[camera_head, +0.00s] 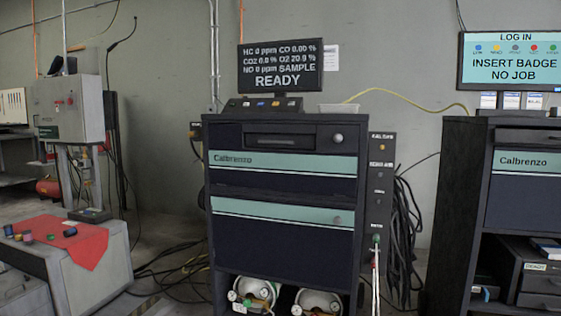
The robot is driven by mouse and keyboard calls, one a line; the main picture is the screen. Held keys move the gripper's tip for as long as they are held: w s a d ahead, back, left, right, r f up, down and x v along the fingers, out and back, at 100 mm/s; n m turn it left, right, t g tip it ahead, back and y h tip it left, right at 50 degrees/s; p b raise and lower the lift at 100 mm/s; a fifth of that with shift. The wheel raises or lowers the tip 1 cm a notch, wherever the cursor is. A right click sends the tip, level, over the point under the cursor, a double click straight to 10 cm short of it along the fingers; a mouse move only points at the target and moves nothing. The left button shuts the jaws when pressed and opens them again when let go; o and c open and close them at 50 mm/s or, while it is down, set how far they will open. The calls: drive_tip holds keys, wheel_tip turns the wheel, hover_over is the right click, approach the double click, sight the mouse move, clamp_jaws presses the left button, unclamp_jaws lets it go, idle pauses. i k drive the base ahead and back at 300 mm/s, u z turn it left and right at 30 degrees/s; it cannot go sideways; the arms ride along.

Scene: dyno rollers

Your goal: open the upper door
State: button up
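The dark cabinet (283,251) marked Calbrenzo stands upright in the middle of the view. Its upper door (282,179) is a dark blue panel with a teal stripe bearing the name, and it looks shut. Above the stripe are a dark recessed slot (280,140) and a round light knob (338,138) at the right. A lower panel (280,236) with its own teal stripe and a small round knob (337,220) is below and also looks shut. My gripper is not in view.
A monitor (280,68) reading READY stands on the cabinet. Black cables hang from its right side. Round cylinder-like parts with gauges (254,291) show at its foot. A second Calbrenzo cabinet (454,210) is at right. A bench with a red cloth (75,240) is at left.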

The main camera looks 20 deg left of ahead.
sight(332, 169)
drive_tip(key=k, duration=0.65)
drive_tip(key=u, duration=0.6)
drive_tip(key=i, duration=0.5)
drive_tip(key=u, duration=0.95)
drive_tip(key=i, duration=0.7)
drive_tip(key=z, duration=0.7)
drive_tip(key=i, duration=0.75)
drive_tip(key=z, duration=0.85)
